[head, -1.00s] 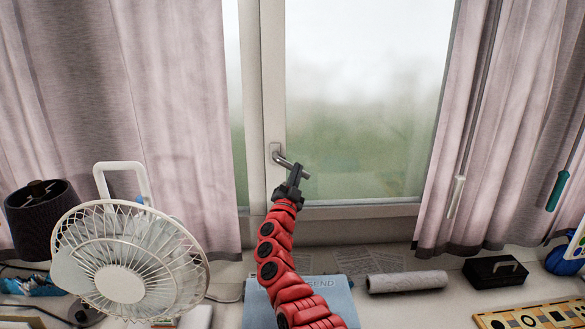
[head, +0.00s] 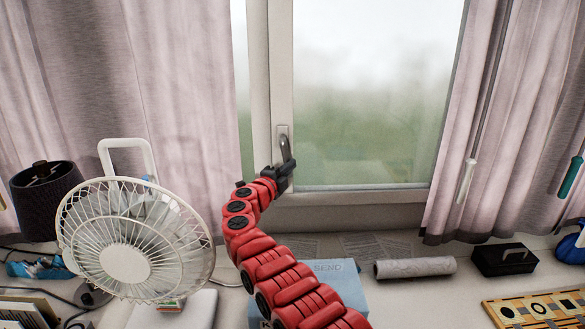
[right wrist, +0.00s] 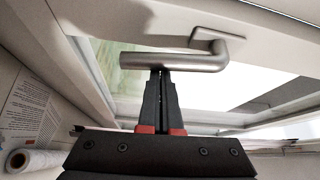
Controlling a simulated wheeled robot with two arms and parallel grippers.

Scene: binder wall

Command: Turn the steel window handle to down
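The steel window handle (head: 286,147) is on the left upright of the window frame. Its lever hangs steeply down from its base plate, leaning slightly right at the bottom. In the right wrist view the handle's bar (right wrist: 172,62) crosses just beyond the fingertips. My right gripper (head: 287,164) is at the lever's lower end. Its two fingers (right wrist: 160,78) are together, with their tips at the bar's edge; I cannot tell whether they press on it. Nothing shows held between them. My left gripper is not in view.
A white fan (head: 135,240) and a dark lamp (head: 45,200) stand at the left. A blue box (head: 340,285) lies below my red right arm. A paper roll (head: 415,267) and a black box (head: 504,259) lie right. Curtains (head: 180,110) flank the window.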

